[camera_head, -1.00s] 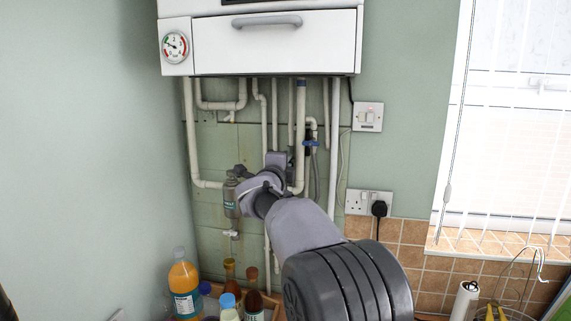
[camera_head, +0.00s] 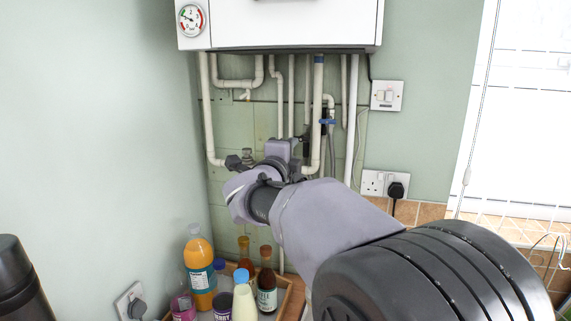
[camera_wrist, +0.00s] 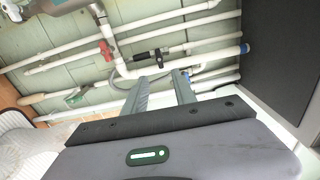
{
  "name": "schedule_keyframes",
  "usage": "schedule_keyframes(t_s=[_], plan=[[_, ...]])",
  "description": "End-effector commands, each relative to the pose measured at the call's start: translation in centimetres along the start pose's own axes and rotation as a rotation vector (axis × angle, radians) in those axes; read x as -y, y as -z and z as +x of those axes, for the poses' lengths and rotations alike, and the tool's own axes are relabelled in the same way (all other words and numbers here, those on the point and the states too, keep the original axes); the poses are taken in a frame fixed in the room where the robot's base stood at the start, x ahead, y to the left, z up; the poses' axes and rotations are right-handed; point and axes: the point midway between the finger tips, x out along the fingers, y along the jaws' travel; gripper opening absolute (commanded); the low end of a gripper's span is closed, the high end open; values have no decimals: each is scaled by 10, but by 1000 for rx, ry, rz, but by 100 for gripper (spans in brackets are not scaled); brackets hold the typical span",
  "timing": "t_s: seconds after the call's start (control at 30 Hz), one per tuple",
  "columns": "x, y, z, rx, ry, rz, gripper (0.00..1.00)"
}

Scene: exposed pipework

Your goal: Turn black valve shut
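In the wrist view the black valve (camera_wrist: 142,56) shows as a dark handle and body on a white pipe, just beyond the fingertips and slightly left of the gap between them. In the head view a dark fitting that seems to be this valve (camera_head: 306,146) is partly hidden behind my wrist. My gripper (camera_wrist: 162,77) is open, its two grey fingers apart with nothing between them. The fingers appear short of the valve; contact cannot be seen. In the head view my wrist hides the fingers.
A red valve (camera_wrist: 107,50) sits left of the black one. A blue valve (camera_head: 327,121) is close by on the right. White pipes run below the boiler (camera_head: 290,25). Bottles stand in a wooden tray (camera_head: 289,296) below. Sockets (camera_head: 384,184) are on the wall to the right.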

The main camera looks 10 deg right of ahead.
Motion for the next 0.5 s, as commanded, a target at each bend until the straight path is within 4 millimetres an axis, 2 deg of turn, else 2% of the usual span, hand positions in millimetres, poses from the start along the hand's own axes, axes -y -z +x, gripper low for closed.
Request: schedule_keyframes(t_s=[0.1, 0.2, 0.33, 0.5], plan=[[0, 0, -29, 2, 0, 1, 33], [0, 0, -46, 1, 0, 1, 33], [0, 0, -56, 0, 0, 1, 33], [0, 0, -58, -1, 0, 0, 33]])
